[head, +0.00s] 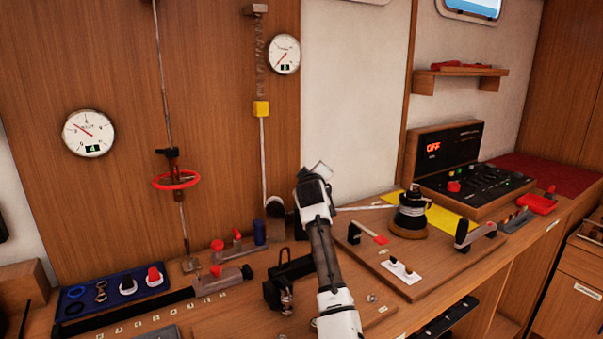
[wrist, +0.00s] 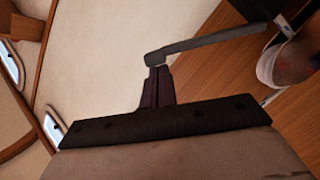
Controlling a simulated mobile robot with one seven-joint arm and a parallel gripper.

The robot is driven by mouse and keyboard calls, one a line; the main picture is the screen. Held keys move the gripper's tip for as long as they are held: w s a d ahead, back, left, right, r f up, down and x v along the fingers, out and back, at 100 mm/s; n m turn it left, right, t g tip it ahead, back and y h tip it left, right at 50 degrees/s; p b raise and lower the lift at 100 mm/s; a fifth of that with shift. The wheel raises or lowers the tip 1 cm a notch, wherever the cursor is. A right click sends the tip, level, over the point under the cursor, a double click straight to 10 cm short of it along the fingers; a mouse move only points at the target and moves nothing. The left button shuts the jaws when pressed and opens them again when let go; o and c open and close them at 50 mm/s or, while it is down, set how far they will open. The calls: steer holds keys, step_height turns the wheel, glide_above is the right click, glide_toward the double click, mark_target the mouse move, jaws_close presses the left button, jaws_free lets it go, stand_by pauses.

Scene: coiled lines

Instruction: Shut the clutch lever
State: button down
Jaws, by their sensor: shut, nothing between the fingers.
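My gripper (head: 319,172) is raised in front of the pale wall panel in the head view, above the wooden bench. In the wrist view its dark fingers (wrist: 157,87) are together and empty. A grey bar (wrist: 205,44) with a rounded end appears by the fingertips there; I cannot tell whether it touches them. A grey block with red parts (head: 228,279) sits to the left. No label shows which is the clutch lever.
A black winch (head: 410,215) stands on the right board, with a light bar reaching towards my arm. A control box (head: 463,170) reads OFF behind it. A blue tray (head: 112,291) and a red wheel (head: 176,180) are on the left. The air above the bench is mostly free.

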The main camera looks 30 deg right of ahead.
steer(key=s+d+f+m+y, duration=0.2)
steer(key=d+f+m+y, duration=0.1)
steer(key=d+f+m, duration=0.3)
steer(key=shift+s+f+m+t, duration=0.15)
steer(key=shift+f+m+t, duration=0.15)
steer(key=shift+f+m, duration=0.7)
stand_by(0.3)
step_height(320, 180, up, 5)
steer(key=p, duration=0.3)
steer(key=b+v, duration=0.4)
steer(key=v, duration=0.6)
steer(key=shift+f, duration=0.3)
